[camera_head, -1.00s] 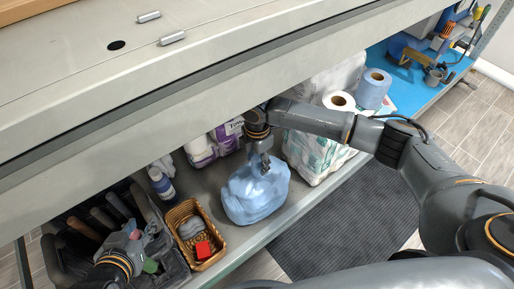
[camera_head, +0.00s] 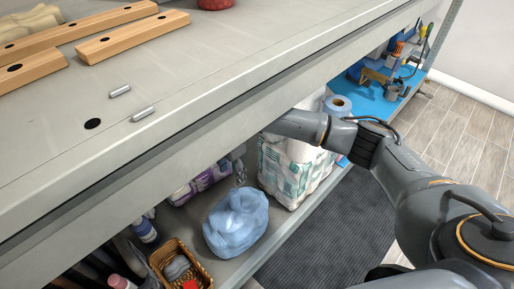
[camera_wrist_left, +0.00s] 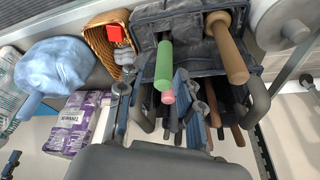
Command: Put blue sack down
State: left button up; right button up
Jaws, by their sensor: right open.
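The blue sack (camera_head: 236,222) rests on the lower shelf (camera_head: 262,247), lumpy and slumped. It also shows at the upper left of the left wrist view (camera_wrist_left: 58,75). My right gripper (camera_head: 240,178) is open, just behind and above the sack, and apart from it; the upper shelf's edge partly hides its wrist. My left gripper (camera_wrist_left: 165,95) shows only in the left wrist view, its fingers apart in front of the tool bag (camera_wrist_left: 185,62), with nothing clearly held.
A wicker basket (camera_head: 160,256) with a red box (camera_head: 191,285) stands left of the sack. Purple-wrapped packs (camera_head: 203,184) are behind it, and white paper-roll packs (camera_head: 290,170) to its right. The upper shelf (camera_head: 190,75) overhangs all this.

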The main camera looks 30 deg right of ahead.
jog(key=s+a+f+m+t+y, duration=0.1)
jog(key=s+a+f+m+y, duration=0.15)
jog(key=s+a, duration=0.3)
jog(key=s+a+f+m+t+y, duration=0.1)
jog(key=s+a+f+m, duration=0.3)
jog(key=s, duration=0.2)
jog(key=s+d+f+m+t+h, duration=0.1)
jog(key=s+d+m+h, duration=0.2)
jog(key=s+d+m, duration=1)
jog(key=shift+s+d+f+t, duration=0.3)
jog(key=shift+d+f, duration=0.1)
jog(key=shift+d, duration=0.7)
